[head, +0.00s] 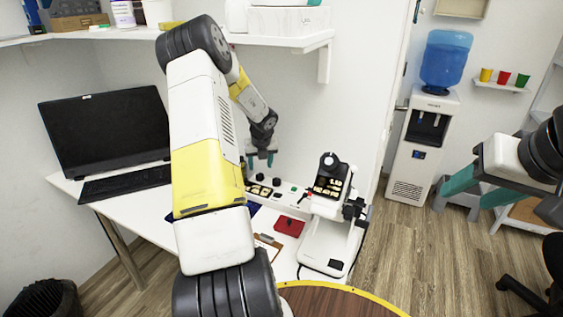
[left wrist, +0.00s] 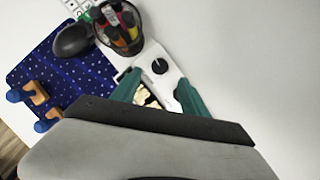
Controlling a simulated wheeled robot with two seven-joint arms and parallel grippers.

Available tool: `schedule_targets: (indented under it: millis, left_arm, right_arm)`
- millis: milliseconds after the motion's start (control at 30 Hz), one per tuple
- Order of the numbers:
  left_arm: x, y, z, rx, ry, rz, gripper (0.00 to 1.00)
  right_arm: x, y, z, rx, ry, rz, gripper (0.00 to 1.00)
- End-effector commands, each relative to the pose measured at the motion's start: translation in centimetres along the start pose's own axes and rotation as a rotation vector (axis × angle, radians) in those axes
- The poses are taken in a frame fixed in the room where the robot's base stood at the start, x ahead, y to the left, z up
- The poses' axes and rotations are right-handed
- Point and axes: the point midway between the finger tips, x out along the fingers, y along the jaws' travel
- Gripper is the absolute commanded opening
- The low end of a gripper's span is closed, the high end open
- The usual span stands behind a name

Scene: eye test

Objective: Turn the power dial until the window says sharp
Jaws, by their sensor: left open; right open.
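A white panel (head: 288,203) on the desk carries black knobs (head: 276,181) and small dark-framed windows with cream faces. My left gripper (head: 261,160) is open above its left part, with teal fingers pointing down. In the left wrist view a black round dial (left wrist: 160,66) sits on a white body, ahead of my open fingers (left wrist: 158,95). A cream window (left wrist: 147,98) shows partly between the fingers; its wording is unreadable. I cannot tell which knob is the power dial. My right gripper (head: 468,190) is open and empty, away from the desk at the right.
A white instrument (head: 327,237) stands on the desk's right end, near a red item (head: 289,226). A monitor (head: 105,130) and keyboard (head: 127,183) are at left. A pen cup (left wrist: 119,30) and black mouse (left wrist: 72,40) lie near the dial. A water cooler (head: 425,140) stands behind.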

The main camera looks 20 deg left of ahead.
Motion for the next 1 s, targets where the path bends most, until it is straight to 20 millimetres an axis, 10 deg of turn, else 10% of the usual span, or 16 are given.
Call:
schedule_targets:
  millis: [400,800,1000]
  left_arm:
    - [6.2,-0.1,0.0,0.002,0.0,0.0,0.52]
    - [7.2,0.0,0.0,0.002,-0.001,0.0,0.52]
    - [7.2,0.0,0.0,0.002,-0.001,0.0,0.17]
  right_arm:
    - [0.0,0.0,0.0,0.0,0.0,0.0,0.52]
    - [0.0,0.0,0.0,0.0,0.0,0.0,0.52]
    - [0.0,0.0,0.0,0.0,0.0,0.0,0.52]
